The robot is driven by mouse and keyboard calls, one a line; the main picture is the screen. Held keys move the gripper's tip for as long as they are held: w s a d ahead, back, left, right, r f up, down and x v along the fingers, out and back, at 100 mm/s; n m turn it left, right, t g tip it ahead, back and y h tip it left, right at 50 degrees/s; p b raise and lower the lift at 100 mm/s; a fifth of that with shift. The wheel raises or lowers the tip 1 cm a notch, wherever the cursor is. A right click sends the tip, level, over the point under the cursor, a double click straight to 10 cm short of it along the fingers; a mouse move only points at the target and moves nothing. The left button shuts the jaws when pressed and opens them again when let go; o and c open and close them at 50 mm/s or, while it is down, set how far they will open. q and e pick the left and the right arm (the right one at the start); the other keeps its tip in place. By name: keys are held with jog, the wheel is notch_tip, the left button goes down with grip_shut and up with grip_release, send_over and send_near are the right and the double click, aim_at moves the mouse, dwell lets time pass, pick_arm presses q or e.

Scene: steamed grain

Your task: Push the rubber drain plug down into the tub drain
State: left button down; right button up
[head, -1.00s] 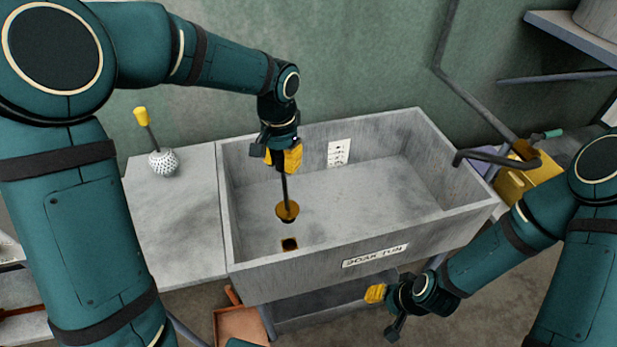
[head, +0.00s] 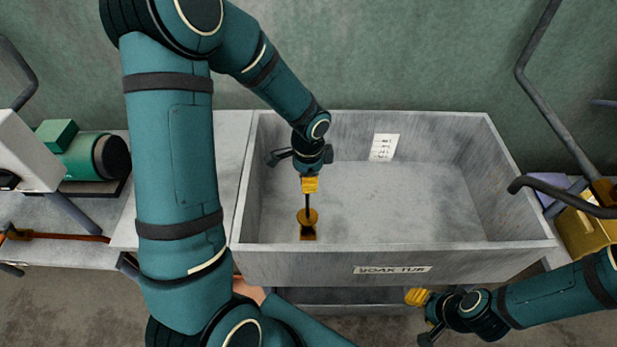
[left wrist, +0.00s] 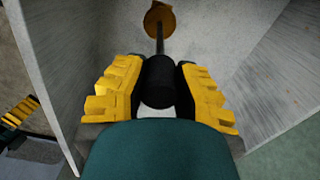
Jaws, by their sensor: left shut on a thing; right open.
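The drain plug (head: 307,216) is a brass-coloured disc on a thin dark rod. My left gripper (head: 309,184) is shut on the rod's black handle, which shows between the yellow fingers in the left wrist view (left wrist: 158,82). The rod stands about upright in the head view. The square drain (head: 308,234) shows at the tub's near left, partly covered by the disc's lower edge. I cannot tell whether the disc touches it. My right gripper (head: 421,313) is open and empty outside the tub's front.
The grey soak tub (head: 395,265) has high walls around the left gripper; its right floor is clear. A bent pipe (head: 560,192) reaches over the right rim. A yellow box (head: 585,235) stands at right. A green machine (head: 90,157) sits at left.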

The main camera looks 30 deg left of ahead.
pick_arm(q)
jog(key=shift+w+f+b, duration=0.1)
jog(key=shift+f+b, duration=2)
jog(key=shift+f, duration=0.65)
jog(key=shift+f+b, duration=0.5)
jog(key=shift+f, duration=0.05)
jog(key=shift+f+b, duration=0.3)
jog(key=shift+f, duration=0.1)
jog(key=shift+f+b, duration=0.45)
jog(key=shift+f, duration=0.4)
jog(key=shift+f+b, duration=0.5)
jog(key=shift+b, duration=0.15)
jog(key=c, duration=0.8)
grip_release()
jog(key=shift+r, duration=0.1)
